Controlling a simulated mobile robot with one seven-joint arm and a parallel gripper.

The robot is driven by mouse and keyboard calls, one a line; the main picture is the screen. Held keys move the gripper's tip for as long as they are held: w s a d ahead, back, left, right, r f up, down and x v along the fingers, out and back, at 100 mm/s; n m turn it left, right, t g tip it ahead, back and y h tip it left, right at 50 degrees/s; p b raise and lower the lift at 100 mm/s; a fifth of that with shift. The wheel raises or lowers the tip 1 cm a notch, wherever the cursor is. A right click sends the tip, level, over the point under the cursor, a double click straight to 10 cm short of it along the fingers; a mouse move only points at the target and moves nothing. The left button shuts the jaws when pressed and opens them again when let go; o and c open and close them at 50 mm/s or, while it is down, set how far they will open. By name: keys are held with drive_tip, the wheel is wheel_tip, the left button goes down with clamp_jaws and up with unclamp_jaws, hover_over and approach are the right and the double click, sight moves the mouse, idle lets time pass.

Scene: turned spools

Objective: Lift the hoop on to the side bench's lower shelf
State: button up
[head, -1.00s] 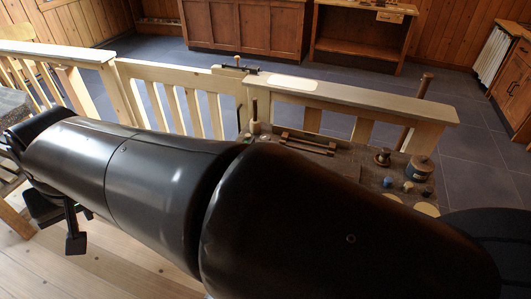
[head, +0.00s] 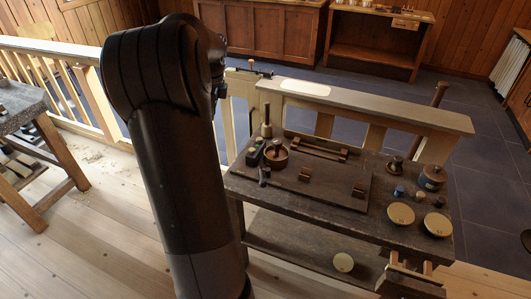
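A brown round piece (head: 275,159), with a dark knobbed post rising from its middle, is on the dark workbench (head: 300,232), at the left of its top. It may be the hoop around a spool, but I cannot tell. A side bench (head: 22,103) stands at the left edge, cut off by the picture. Its lower shelf (head: 22,172) is partly visible and holds some dark and pale items. My gripper is not in view; my dark arm rises through the left middle and hides what is behind it.
The workbench carries a dark board with wooden brackets (head: 335,180), a blue-banded pot (head: 432,178) and pale discs (head: 401,214). Another pale disc (head: 343,262) is on its lower shelf. A wooden railing (head: 370,106) runs behind. Plank floor (head: 95,225) between the benches is mostly clear.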

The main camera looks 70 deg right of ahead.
drive_tip(key=s+d+f+m+g, duration=0.1)
drive_tip(key=s+d+f+m, duration=0.55)
drive_tip(key=s+d, duration=0.3)
drive_tip(key=s+d+f+m+g, duration=0.1)
drive_tip(key=s+d+f+m, duration=0.55)
drive_tip(key=s+d, duration=0.3)
drive_tip(key=shift+y, duration=0.3)
drive_tip(key=shift+s+d+f, duration=0.1)
drive_tip(key=shift+d+f, duration=0.1)
drive_tip(key=shift+f, duration=1.75)
drive_tip(key=shift+d+f, duration=0.2)
drive_tip(key=shift+f, duration=1.8)
drive_tip(key=shift+s+d+f, duration=0.1)
drive_tip(key=shift+d+f, duration=0.1)
drive_tip(key=shift+f, duration=1.75)
drive_tip(key=shift+w, duration=0.1)
clamp_jaws()
wheel_tip(320, 180, up, 14)
drive_tip(key=shift+r, duration=0.15)
